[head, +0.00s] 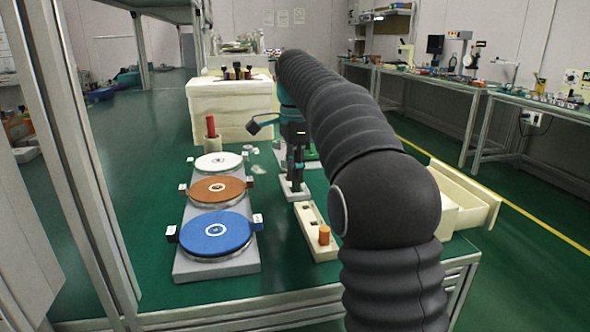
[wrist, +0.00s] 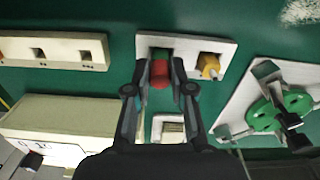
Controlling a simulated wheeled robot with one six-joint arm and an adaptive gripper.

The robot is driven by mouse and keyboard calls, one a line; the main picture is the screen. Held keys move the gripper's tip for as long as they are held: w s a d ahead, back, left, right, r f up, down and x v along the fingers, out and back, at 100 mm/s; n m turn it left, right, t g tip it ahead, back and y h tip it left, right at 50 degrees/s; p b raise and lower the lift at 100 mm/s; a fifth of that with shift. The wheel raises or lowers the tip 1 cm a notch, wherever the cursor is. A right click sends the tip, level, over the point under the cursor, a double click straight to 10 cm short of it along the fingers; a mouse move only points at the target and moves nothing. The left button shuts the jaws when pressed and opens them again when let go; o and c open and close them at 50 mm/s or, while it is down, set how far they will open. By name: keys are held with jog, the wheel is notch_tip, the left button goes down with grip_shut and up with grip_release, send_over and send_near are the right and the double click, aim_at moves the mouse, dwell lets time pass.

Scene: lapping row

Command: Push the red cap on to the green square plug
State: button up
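The red cap (wrist: 160,77) sits between the fingertips of my gripper (wrist: 161,76) in the wrist view, with the fingers closed against its two sides. Green of the square plug (wrist: 161,54) shows just beyond the cap, on a white plate (wrist: 190,47). The cap lies over or against the plug's near part; I cannot tell whether it is seated. In the head view my gripper (head: 294,178) points down at the white plate (head: 291,194); the cap and plug are hidden there.
A yellow plug (wrist: 208,65) stands close right of my gripper. A beige strip (wrist: 62,50) with square holes lies left. In the head view, a blue disc (head: 215,233) and an orange cylinder (head: 324,235) stand nearer.

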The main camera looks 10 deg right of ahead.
jog(key=o, duration=0.4)
jog(key=shift+r, duration=0.1)
jog(key=shift+r, duration=3.7)
